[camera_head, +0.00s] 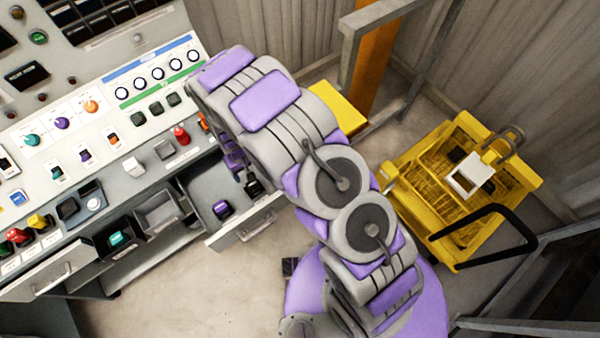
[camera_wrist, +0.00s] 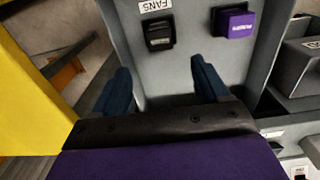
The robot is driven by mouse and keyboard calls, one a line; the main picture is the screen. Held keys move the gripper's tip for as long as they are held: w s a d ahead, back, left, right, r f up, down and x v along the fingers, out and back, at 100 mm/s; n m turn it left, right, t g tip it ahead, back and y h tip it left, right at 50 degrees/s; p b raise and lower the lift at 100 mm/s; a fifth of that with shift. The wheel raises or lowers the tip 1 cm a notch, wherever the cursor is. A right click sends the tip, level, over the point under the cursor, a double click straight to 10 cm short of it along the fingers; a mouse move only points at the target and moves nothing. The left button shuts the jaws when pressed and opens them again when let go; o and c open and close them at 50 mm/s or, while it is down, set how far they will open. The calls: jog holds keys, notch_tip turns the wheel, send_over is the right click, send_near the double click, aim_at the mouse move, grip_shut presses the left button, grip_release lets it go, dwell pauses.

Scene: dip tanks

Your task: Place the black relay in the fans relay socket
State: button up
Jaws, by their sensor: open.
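A black block that looks like the black relay (camera_wrist: 158,34) sits in the drawer directly beside the FANS label (camera_wrist: 155,5) in the wrist view. It covers the place of the fans socket, and I cannot tell how deeply it is seated. In the head view a dark block (camera_head: 253,187) shows at the drawer's right end, partly behind my arm. My gripper (camera_wrist: 160,66) is open and empty. Its two blue fingers stand apart, short of the black block and not touching it. In the head view my arm mostly hides the gripper.
A purple relay (camera_wrist: 234,22) sits beside the black one in the open drawer (camera_head: 243,232). Further bins with a teal block (camera_head: 117,238) lie left. The control panel (camera_head: 60,140) rises behind. A yellow cart (camera_head: 398,165) stands at right.

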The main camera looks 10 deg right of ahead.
jog(key=s+d+r+m, duration=0.25)
jog(key=d+r, duration=0.55)
jog(key=r, duration=0.4)
jog(key=s+d+r+m, duration=0.1)
jog(key=s+d+r, duration=0.2)
jog(key=d+r, duration=0.65)
jog(key=s+d+r+m+g, duration=0.1)
jog(key=s+d+r, duration=0.3)
jog(key=s+r, duration=0.3)
jog(key=s+d+r+m, duration=0.1)
jog(key=s+d+r, duration=0.4)
jog(key=s, duration=0.9)
jog(key=shift+s+d+r+m+g, duration=0.15)
jog(key=shift+r+m+g, duration=0.25)
jog(key=shift+r, duration=0.45)
